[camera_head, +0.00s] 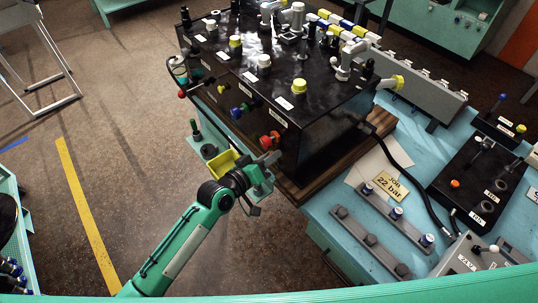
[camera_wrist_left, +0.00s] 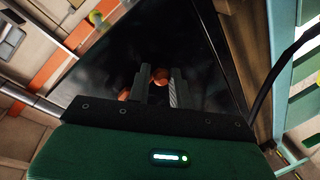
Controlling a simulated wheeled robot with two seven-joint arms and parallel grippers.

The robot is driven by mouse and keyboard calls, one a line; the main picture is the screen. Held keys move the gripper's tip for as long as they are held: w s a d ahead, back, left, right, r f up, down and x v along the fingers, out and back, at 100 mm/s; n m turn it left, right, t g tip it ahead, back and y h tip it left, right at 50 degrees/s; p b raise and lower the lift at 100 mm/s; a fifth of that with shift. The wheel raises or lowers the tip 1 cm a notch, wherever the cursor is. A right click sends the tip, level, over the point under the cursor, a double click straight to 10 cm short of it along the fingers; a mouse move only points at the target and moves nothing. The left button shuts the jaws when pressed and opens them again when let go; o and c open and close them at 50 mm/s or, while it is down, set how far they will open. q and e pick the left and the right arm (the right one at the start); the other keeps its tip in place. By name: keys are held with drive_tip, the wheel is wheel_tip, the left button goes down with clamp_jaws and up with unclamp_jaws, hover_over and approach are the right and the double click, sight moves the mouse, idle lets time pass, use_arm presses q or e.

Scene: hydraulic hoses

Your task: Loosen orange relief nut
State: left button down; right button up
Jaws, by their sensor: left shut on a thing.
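The orange relief nut (camera_head: 267,141) is on the near side face of the black hydraulic block (camera_head: 318,127), low down and close to a small white label. My left gripper (camera_head: 270,160) is at that face, right at the nut. In the left wrist view the two grey fingers (camera_wrist_left: 160,88) are around an orange piece (camera_wrist_left: 160,76), which shows between their tips. A second orange patch (camera_wrist_left: 124,95) shows just left of the fingers. The fingers hide part of the nut, so its thread and how far it is turned cannot be seen.
Blue (camera_head: 236,113) and green knobs sit left of the nut on the same face. A teal stand with a yellow tray (camera_head: 222,165) is near my left arm. A "JOB 22 bar" card (camera_head: 391,184) lies on the blue bench at right.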

use_arm(q)
drive_tip(key=c, duration=1.3)
unclamp_jaws()
drive_tip(key=shift+c, duration=0.2)
drive_tip(key=shift+a, duration=0.1)
drive_tip(key=b+v, duration=0.4)
drive_tip(key=v, duration=0.9)
drive_tip(key=shift+s+a, duration=0.25)
drive_tip(key=shift+a, duration=0.05)
